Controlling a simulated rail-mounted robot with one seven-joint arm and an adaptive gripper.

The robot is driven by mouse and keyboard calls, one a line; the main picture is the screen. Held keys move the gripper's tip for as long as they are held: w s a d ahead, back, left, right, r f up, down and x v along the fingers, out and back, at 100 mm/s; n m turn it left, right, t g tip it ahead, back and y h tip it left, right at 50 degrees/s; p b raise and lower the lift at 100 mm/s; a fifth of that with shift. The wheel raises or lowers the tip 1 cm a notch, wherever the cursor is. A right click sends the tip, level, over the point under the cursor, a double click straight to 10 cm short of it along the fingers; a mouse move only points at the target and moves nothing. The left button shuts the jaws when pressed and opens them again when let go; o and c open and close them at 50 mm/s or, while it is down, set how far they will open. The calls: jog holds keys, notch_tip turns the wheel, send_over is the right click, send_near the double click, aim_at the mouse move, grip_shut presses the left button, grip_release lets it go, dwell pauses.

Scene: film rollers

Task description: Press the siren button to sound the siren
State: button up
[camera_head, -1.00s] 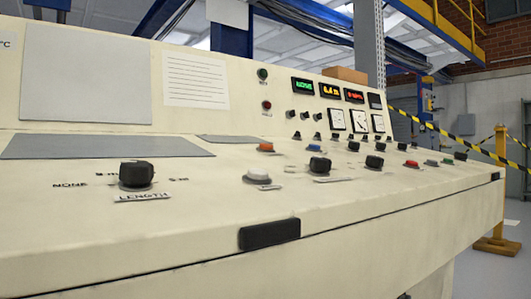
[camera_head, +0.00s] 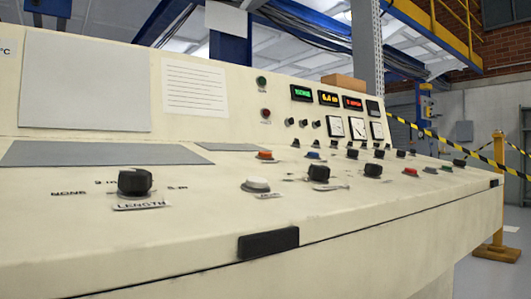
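A cream control desk (camera_head: 120,240) fills most of the head view. On its sloping top are several push buttons: a white button (camera_head: 257,184) near the front middle with a small label beside it, an orange button (camera_head: 265,155), a blue button (camera_head: 313,155), a red button (camera_head: 410,172) and a green button (camera_head: 430,170). The labels by these buttons are too small to read, so I cannot tell which is the siren button. My gripper is not in view, and nothing touches the buttons.
A black knob (camera_head: 135,182) marked LENGTH stands at the front left, and other black knobs (camera_head: 319,170) stand farther right. A black handle (camera_head: 268,243) is on the front edge. Digital displays (camera_head: 328,98) and dials (camera_head: 357,128) are on the back panel. Striped tape and a yellow post (camera_head: 499,180) stand at right.

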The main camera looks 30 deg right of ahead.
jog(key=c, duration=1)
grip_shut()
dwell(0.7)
